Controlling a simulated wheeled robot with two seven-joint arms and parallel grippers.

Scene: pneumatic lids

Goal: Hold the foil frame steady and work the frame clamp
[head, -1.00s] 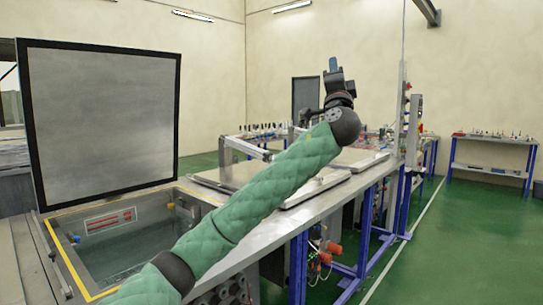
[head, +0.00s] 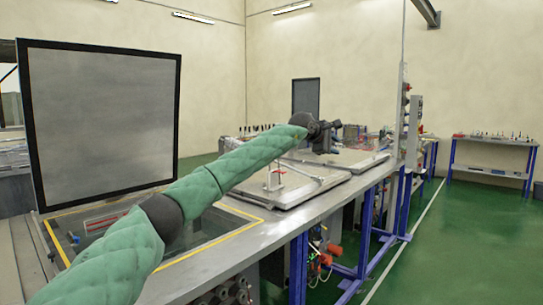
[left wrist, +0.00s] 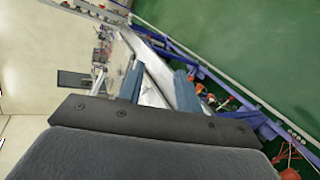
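A large grey panel in a black frame (head: 103,120) stands upright at the left of the head view, behind the open tank. Flat pale panels (head: 292,190) lie on the bench, and a thin metal bracket (head: 272,180) stands on the nearer one. I cannot tell which of these is the foil frame or its clamp. My left gripper (head: 326,136) is above the far part of the bench panels, past the bracket. In the left wrist view its two blue-grey fingers (left wrist: 158,86) are apart, with nothing seen held between them. My right gripper is not in view.
The yellow-edged tank (head: 215,240) lies below my left arm, which hides part of it. A metal upright (head: 413,130) stands at the bench's far right. Blue legs and hoses are under the bench. The green floor (head: 430,250) at right is clear.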

